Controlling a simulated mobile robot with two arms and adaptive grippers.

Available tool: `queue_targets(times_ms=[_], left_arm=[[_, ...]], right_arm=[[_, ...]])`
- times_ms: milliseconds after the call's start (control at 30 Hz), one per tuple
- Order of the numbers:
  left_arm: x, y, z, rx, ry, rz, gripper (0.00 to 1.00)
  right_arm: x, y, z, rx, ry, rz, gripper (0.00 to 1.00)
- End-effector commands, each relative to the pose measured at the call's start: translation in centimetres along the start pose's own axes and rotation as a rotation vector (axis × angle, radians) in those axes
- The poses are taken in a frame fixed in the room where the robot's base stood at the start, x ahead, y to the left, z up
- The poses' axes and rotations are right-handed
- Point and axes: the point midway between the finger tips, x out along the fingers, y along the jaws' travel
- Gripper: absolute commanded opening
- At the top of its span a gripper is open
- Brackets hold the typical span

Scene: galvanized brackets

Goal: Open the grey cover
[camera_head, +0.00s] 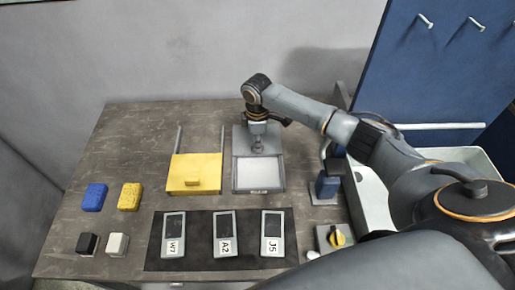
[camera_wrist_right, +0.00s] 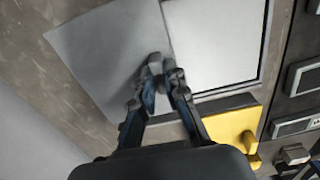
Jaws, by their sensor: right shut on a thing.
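The grey cover (camera_head: 240,143) lies flat at the back of a grey frame (camera_head: 258,190). A pale, bare panel (camera_head: 258,172) shows in front of it, so the cover stands slid back, away from the front. My right gripper (camera_head: 258,147) reaches down onto the cover near its front edge. In the right wrist view, the cover (camera_wrist_right: 100,65) is beside the pale panel (camera_wrist_right: 215,40), and my right gripper (camera_wrist_right: 163,68) is shut at the cover's edge. My left gripper is not in view.
A yellow cover (camera_head: 195,162) with a knob and rails lies to the left. Blue (camera_head: 94,197) and yellow (camera_head: 130,196) sponges, small blocks and a dark mat (camera_head: 198,240) with three labelled devices lie on the table. A white bin (camera_head: 372,200) stands right.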

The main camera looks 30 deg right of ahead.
Motion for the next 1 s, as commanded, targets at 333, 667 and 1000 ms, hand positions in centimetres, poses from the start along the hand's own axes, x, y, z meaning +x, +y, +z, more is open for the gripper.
queue_targets(times_ms=[333,667,1000], left_arm=[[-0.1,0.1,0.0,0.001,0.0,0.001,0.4],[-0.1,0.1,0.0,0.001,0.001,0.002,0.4],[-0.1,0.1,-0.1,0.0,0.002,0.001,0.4]], right_arm=[[0.0,-0.1,-0.1,-0.001,0.002,-0.001,0.36],[-0.6,-0.1,-0.1,-0.002,0.002,0.0,0.36],[-7.2,0.0,-0.1,-0.002,0.003,0.002,0.36]])
